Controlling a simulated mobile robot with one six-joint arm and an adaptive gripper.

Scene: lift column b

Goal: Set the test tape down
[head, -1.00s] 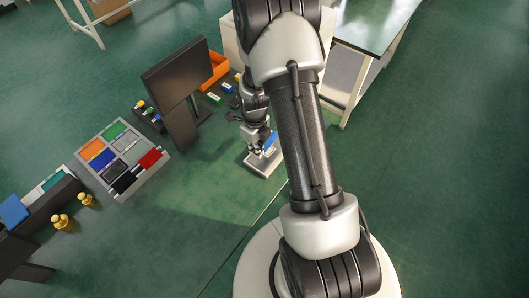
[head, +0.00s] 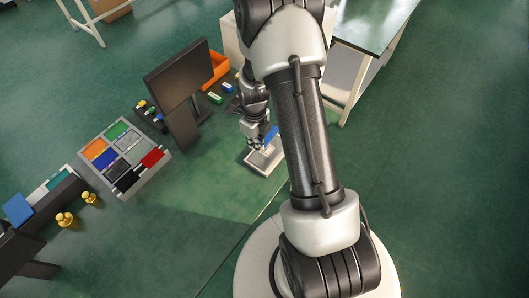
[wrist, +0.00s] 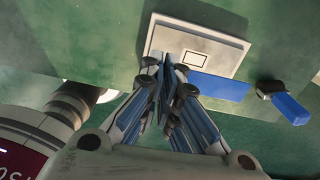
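My gripper (wrist: 166,66) is low over a pale grey plate (wrist: 200,38) with a dark square outline. In the head view my gripper (head: 256,146) reaches down at the near plate (head: 262,164). Its fingertips are close together, with a thin dark blue-grey strip (wrist: 165,85) between them. I cannot tell whether the strip is the test tape or whether the fingers press on it. A flat blue panel (wrist: 220,88) shows right of the fingers at the plate's lower edge; it also shows in the head view (head: 271,134). Contact between strip and plate is hidden.
A blue block with a dark end (wrist: 288,106) lies right of the plate. A dark upright screen (head: 178,78), a tray of coloured panels (head: 124,157) and an orange bin (head: 215,68) stand to the left. A table (head: 374,25) stands behind right. Green floor in front is clear.

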